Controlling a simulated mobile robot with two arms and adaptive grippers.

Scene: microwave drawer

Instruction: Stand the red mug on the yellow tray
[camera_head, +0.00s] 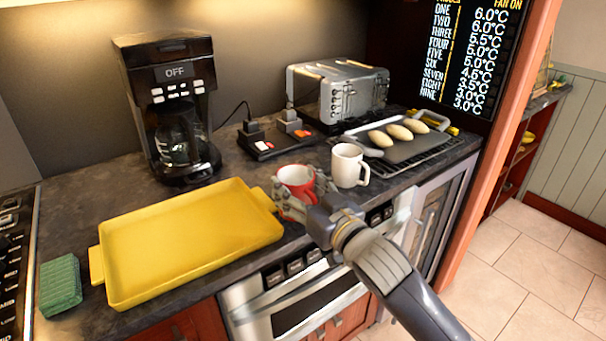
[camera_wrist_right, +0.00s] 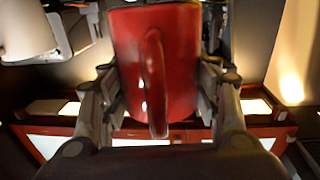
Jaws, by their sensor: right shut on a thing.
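The red mug (camera_head: 297,180) is upright at the counter's front, just right of the yellow tray. My right gripper (camera_head: 296,202) is shut on it, with its fingers on either side of the mug. In the right wrist view the red mug (camera_wrist_right: 170,62) fills the middle, its handle facing the camera, between the fingers of my right gripper (camera_wrist_right: 160,100). I cannot tell whether the mug touches the counter. The yellow tray (camera_head: 190,240) lies empty on the counter, its right handle close beside the mug. My left gripper is not in view.
A white mug (camera_head: 348,166) stands close right of the red mug. A coffee maker (camera_head: 172,110), a power strip (camera_head: 280,138) and a toaster (camera_head: 338,90) stand behind. A green sponge (camera_head: 60,284) is left of the tray. A baking pan (camera_head: 400,145) holds several pale rolls at right.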

